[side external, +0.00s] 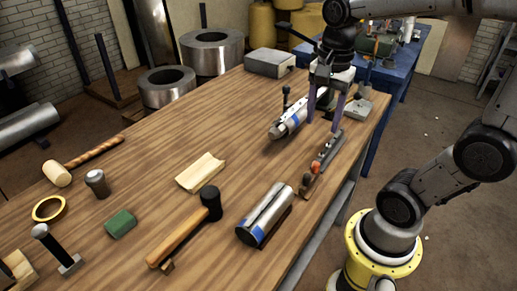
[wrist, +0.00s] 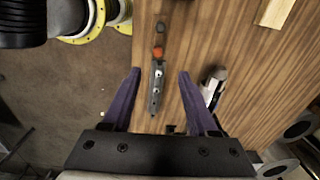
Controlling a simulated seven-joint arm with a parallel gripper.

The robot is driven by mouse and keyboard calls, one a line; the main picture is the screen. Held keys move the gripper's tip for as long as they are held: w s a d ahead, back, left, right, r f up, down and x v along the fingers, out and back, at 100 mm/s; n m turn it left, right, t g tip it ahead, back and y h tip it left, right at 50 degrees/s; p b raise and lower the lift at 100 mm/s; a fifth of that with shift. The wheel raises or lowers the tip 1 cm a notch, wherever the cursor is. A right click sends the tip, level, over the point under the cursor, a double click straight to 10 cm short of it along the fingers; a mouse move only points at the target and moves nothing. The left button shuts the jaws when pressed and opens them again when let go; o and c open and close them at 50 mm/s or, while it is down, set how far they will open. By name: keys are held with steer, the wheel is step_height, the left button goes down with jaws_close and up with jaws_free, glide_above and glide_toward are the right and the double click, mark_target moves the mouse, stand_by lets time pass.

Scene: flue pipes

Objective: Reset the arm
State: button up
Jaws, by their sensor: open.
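My gripper (side external: 323,120) is above the far right part of the wooden table (side external: 245,130), pointing down. Its two purple fingers are apart with nothing held between them. In the wrist view the open fingers (wrist: 159,73) frame a narrow grey tool with an orange part (wrist: 157,82), which lies on the table below. The tool also lies near the table's right edge in the side view (side external: 323,162).
A silver pipe with blue ends (side external: 265,212) lies near the front edge. A black-headed mallet (side external: 185,235), a wooden block (side external: 201,171), a green block (side external: 120,224) and a grey box (side external: 270,62) are also on the table.

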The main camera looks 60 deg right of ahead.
steer(key=s+a+n+t, duration=0.5)
steer(key=n, duration=1.2)
steer(key=shift+a+n, duration=0.3)
steer(key=shift+a, duration=0.1)
